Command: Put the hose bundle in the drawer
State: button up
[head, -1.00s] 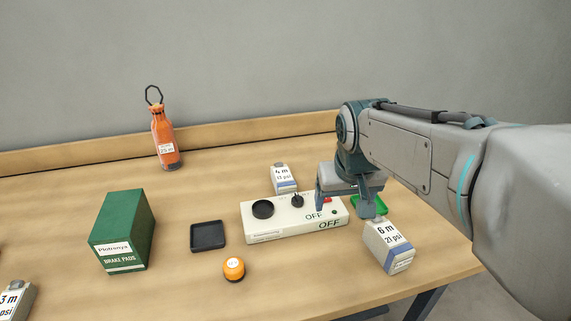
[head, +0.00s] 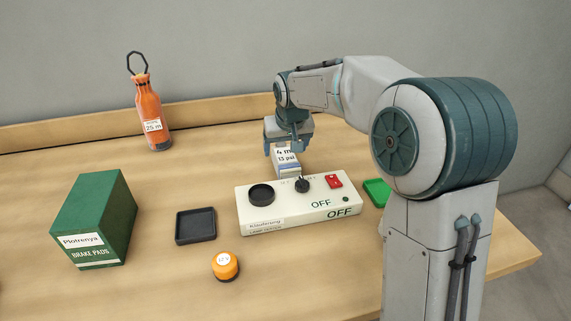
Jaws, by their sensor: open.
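My gripper (head: 285,146) is open, pointing down at the top of a small white box (head: 288,166) labelled 4 m, 13 psi. Its fingers are at the box's upper part; I cannot tell whether they touch it. The box stands behind a white control panel (head: 285,218). An orange bottle-shaped item (head: 149,106) with a dark loop on top and a 25 m label stands at the back left.
A green brake pads box (head: 97,215), a black tray (head: 196,239) and an orange round button (head: 225,265) are on the wooden table (head: 150,290). A green tray (head: 377,191) shows beside my arm. The panel has a black cup, a knob and a red switch.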

aim_at(285, 156)
jog(key=shift+w+d+x, duration=0.1)
jog(key=shift+w+x, duration=0.05)
jog(key=shift+x, duration=1.5)
jog(key=shift+w+d+x, duration=0.15)
jog(key=shift+x, duration=1.55)
jog(key=shift+r, duration=0.1)
jog(key=shift+r, duration=0.1)
jog(key=c, duration=1.5)
